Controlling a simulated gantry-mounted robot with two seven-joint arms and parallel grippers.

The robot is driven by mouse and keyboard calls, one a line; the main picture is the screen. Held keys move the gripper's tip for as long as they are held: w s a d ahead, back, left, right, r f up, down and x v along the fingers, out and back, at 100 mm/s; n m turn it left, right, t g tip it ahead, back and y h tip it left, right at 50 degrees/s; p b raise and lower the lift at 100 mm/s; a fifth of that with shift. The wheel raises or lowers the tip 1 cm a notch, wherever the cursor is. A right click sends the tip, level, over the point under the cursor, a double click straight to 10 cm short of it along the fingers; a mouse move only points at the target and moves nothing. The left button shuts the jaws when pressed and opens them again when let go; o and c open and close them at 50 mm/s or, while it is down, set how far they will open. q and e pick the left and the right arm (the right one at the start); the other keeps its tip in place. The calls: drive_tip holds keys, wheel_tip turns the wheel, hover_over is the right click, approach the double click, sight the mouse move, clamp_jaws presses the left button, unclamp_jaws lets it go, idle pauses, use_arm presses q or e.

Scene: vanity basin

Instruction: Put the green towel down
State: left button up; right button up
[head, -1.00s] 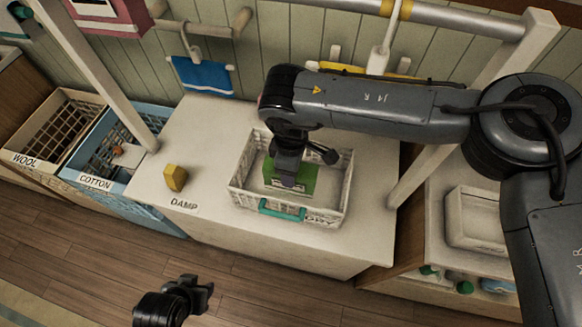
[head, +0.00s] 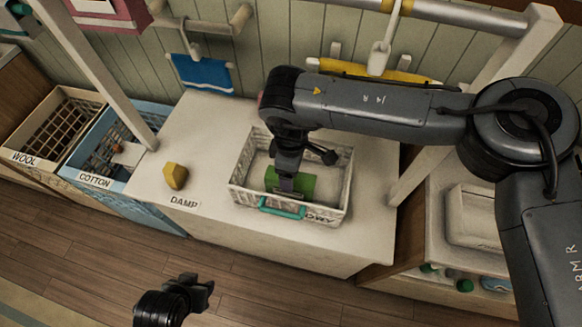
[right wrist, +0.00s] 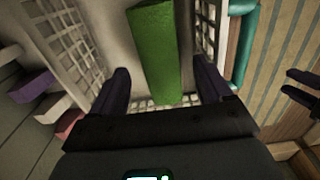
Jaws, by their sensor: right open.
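The green towel (head: 302,184) is a folded or rolled block lying inside the white lattice basket (head: 342,198) marked DRY, on the white counter. The right wrist view shows it (right wrist: 155,45) along the basket, between the lattice walls. My right gripper (head: 288,186) reaches down into the basket over the towel. In the right wrist view its two fingers (right wrist: 164,80) are spread wide, with a gap between each finger and the towel. My left gripper (head: 203,290) is empty at the bottom of the head view, away from the basket; its fingers look apart.
A yellow block (head: 175,176) stands on the counter near the DAMP label (head: 184,202). The COTTON crate (head: 88,160) and WOOL crate (head: 52,130) are at the left. A blue towel (head: 202,74) hangs on the wall. Lattice walls and a teal handle (head: 282,209) surround the right gripper closely.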

drive_tip(key=shift+r, duration=0.15)
wheel_tip(320, 180, up, 13)
drive_tip(key=p, duration=0.1)
drive_tip(key=shift+p, duration=0.35)
idle(0.7)
